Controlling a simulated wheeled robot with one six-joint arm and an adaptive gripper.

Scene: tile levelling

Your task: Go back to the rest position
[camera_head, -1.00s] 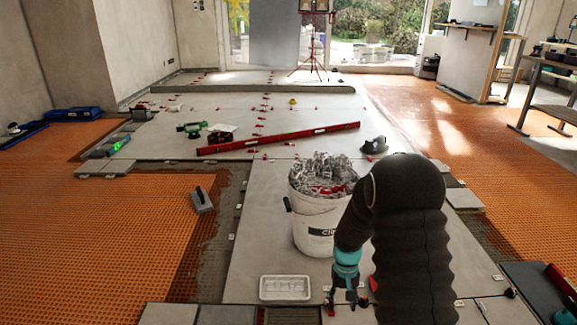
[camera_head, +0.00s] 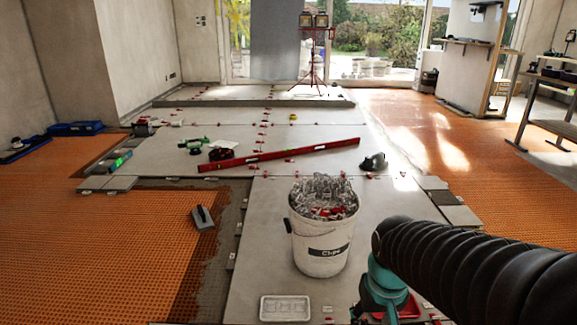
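My arm (camera_head: 450,262) reaches in from the right edge in the head view, dark and ribbed with a teal wrist (camera_head: 383,285). My gripper is at the bottom, right of the white bucket, mostly hidden below the teal wrist and cut by the lower edge. Its fingers cannot be made out, and I cannot tell whether it holds anything. The white bucket (camera_head: 318,258), filled with clear clips and some red pieces, stands upright on the grey tiles. A small white tray (camera_head: 285,308) lies flat at the bottom centre.
A long red level (camera_head: 280,154) lies across the tiles behind the bucket. A trowel (camera_head: 203,217) lies at left on the grey mortar beside the orange mat (camera_head: 90,230). A red tripod with lamps (camera_head: 313,50) stands at the back. Tiles between bucket and level are clear.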

